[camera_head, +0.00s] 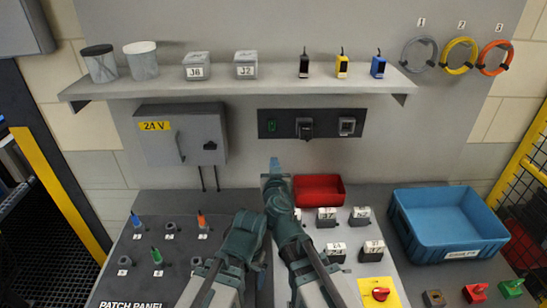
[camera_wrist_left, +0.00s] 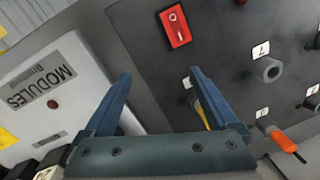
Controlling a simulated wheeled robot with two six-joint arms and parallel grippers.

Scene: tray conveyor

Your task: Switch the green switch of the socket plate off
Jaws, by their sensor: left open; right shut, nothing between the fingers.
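The black socket plate (camera_head: 326,124) is on the back wall below the shelf. Its green switch (camera_head: 271,125) is at the plate's left end; its rocker position is too small to read. A dark plug or socket (camera_head: 305,128) sits in the middle and a grey socket (camera_head: 347,126) at the right. My right gripper (camera_head: 275,161) is shut and empty, pointing toward the wall, its tips just below the green switch in the picture, apart from it. My left gripper (camera_wrist_left: 159,73) is open and empty over the bench between two panels; in the head view its fingers are hard to make out.
A grey 24 V box (camera_head: 183,135) is left of the plate, a shelf (camera_head: 280,87) above it. Below are a red bin (camera_head: 319,190) and a blue crate (camera_head: 399,215). A red switch (camera_wrist_left: 175,26) and an orange plug (camera_wrist_left: 284,138) are near my left gripper.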

